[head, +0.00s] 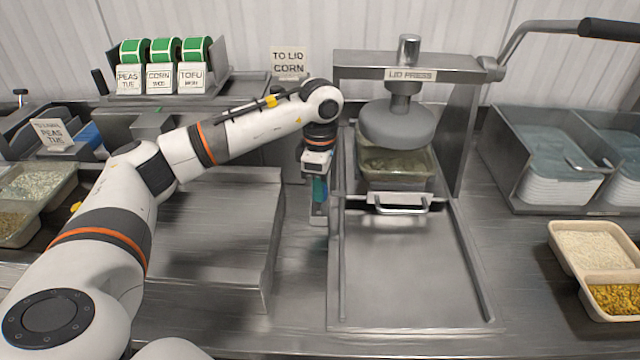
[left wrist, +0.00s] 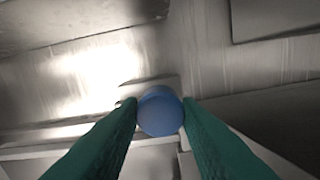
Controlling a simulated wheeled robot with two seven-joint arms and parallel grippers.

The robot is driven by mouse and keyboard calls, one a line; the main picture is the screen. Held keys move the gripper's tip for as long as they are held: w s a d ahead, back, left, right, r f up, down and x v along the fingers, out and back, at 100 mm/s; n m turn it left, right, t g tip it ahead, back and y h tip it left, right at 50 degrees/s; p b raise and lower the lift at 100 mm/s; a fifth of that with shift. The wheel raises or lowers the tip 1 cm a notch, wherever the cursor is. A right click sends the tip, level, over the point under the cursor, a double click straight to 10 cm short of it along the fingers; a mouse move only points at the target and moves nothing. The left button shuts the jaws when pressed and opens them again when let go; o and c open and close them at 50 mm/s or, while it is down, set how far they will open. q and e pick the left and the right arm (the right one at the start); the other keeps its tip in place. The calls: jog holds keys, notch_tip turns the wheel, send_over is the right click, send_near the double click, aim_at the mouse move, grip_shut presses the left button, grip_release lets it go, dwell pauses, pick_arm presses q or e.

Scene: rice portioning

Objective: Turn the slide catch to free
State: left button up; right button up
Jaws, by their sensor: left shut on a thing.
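The slide catch shows as a round blue knob (left wrist: 160,112) between the green fingers of my left gripper (left wrist: 160,118) in the left wrist view. The fingers touch it on both sides and are shut on it. In the head view my left gripper (head: 319,212) points down beside the left rail of the lid press slide (head: 410,270), and the knob is hidden there. How far the catch is turned cannot be told. A container (head: 396,180) sits in the slide's carrier under the press head (head: 398,123). My right gripper is not in view.
The carrier has a front handle (head: 402,204). A raised steel block (head: 215,220) stands left of the gripper. The press lever (head: 608,30) is at upper right. Lid stacks (head: 560,190) and a filled two-part tray (head: 595,235) are on the right.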

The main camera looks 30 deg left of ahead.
pick_arm(q)
jog(key=shift+w+r, duration=0.1)
jog(key=shift+r, duration=0.05)
jog(key=o, duration=1)
jog(key=shift+c, duration=0.2)
notch_tip(320, 180, up, 12)
jog(key=b, duration=0.1)
